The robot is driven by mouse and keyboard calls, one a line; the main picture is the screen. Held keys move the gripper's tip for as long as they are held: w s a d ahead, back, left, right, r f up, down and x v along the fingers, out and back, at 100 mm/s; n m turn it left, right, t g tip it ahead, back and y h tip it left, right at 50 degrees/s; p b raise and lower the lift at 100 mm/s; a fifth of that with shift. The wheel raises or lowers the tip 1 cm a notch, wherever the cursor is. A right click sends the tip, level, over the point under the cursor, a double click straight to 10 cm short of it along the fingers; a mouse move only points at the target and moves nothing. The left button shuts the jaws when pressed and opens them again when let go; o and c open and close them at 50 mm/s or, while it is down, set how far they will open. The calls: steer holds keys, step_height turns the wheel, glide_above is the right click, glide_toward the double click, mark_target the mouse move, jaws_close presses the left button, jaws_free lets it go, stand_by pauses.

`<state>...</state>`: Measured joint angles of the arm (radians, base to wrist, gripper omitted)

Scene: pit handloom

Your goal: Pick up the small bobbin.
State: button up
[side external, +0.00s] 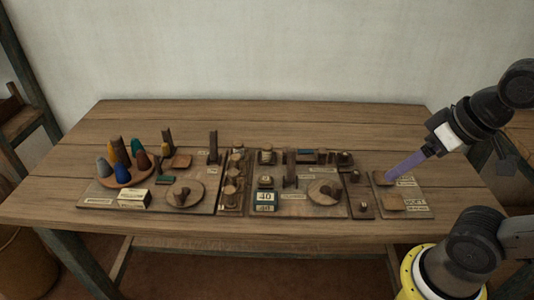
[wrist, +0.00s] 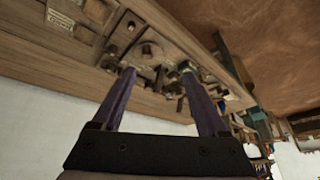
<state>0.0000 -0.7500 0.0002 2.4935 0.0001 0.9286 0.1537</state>
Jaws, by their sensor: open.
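My gripper (side external: 391,175) reaches in from the right, its purple fingers slanting down over the board at the table's right end. In the wrist view, the gripper (wrist: 158,72) shows two purple fingers spread apart, with nothing held between them. Several small bobbin-like wooden pieces stand on the boards, among them one (side external: 354,176) and another (side external: 363,205) left of my fingers. More stand in a column (side external: 231,194) near the middle. I cannot tell which is the small bobbin. The wrist view is tilted, and the pieces beyond the fingertips are too small to identify.
A round tray (side external: 126,180) with several coloured cones stands at the left. Round wooden discs lie on the left (side external: 199,198) and middle boards (side external: 338,192). A box marked 40 (side external: 265,200) sits between them. The wooden table's (side external: 290,118) back strip is clear.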

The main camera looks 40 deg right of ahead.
steer(key=w+r+m, duration=0.7)
steer(key=w+r, duration=0.1)
steer(key=r, duration=0.2)
steer(key=m+g, duration=0.5)
steer(key=m, duration=0.4)
glide_above(267, 146)
step_height(267, 146, down, 14)
step_height(267, 146, down, 10)
steer(key=shift+s+r, duration=0.15)
steer(key=shift+w+f, duration=0.2)
steer(key=shift+f, duration=3)
